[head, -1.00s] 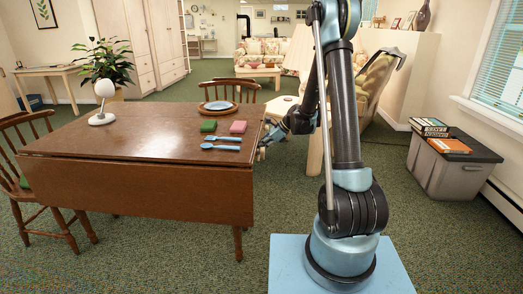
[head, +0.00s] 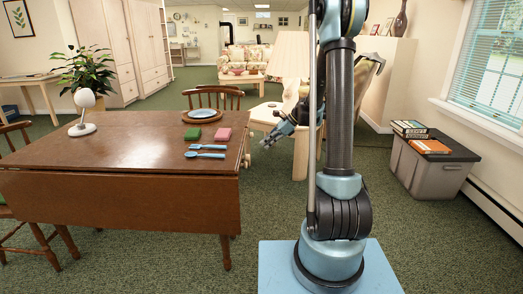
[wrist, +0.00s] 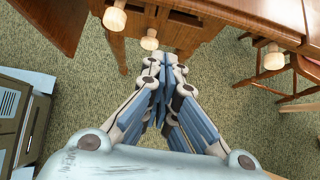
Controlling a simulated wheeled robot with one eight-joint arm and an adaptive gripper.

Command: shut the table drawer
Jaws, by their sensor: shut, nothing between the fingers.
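The brown wooden table (head: 110,155) stands left of my arm in the head view. Its right end faces my gripper (head: 272,138), which is beside it with a gap of floor between. In the wrist view my gripper (wrist: 168,66) has its fingers drawn together, shut and empty. Round pale knobs show above the fingers: one at the upper left (wrist: 114,18), one nearer the fingertips (wrist: 149,40), and one to the right (wrist: 272,60). Wooden front panels (wrist: 215,12) show behind them. I cannot tell how far the drawer stands out.
On the table are a white lamp (head: 83,112), a plate (head: 202,114), green (head: 193,134) and pink (head: 223,134) items, and blue utensils (head: 206,150). A chair (head: 219,94) stands behind the table. A grey bin (head: 430,170) is at right. Carpet is free between table and arm.

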